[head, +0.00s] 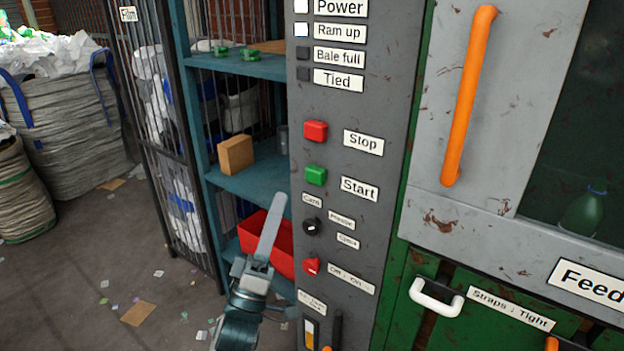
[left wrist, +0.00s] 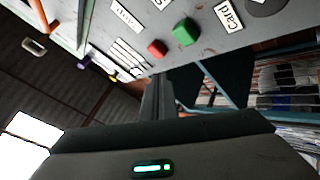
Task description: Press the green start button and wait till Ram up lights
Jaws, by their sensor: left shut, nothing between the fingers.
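The green start button (head: 316,175) sits on the grey control panel (head: 372,100), left of its Start label. It also shows in the left wrist view (left wrist: 185,32). The Ram up lamp (head: 301,30) is bright white, like the Power lamp (head: 301,6) above it. The Bale full lamp (head: 303,53) and the Tied lamp (head: 303,74) are dark. My left gripper (head: 277,203) is shut and empty, below and left of the green button and apart from it in the head view. My right gripper is not in view.
A red stop button (head: 315,131) is just above the green one. A black selector knob (head: 312,227) and a red knob (head: 311,266) are below. A teal shelf (head: 255,185) with a red bin (head: 257,243) stands left. An orange handle (head: 468,95) is on the right.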

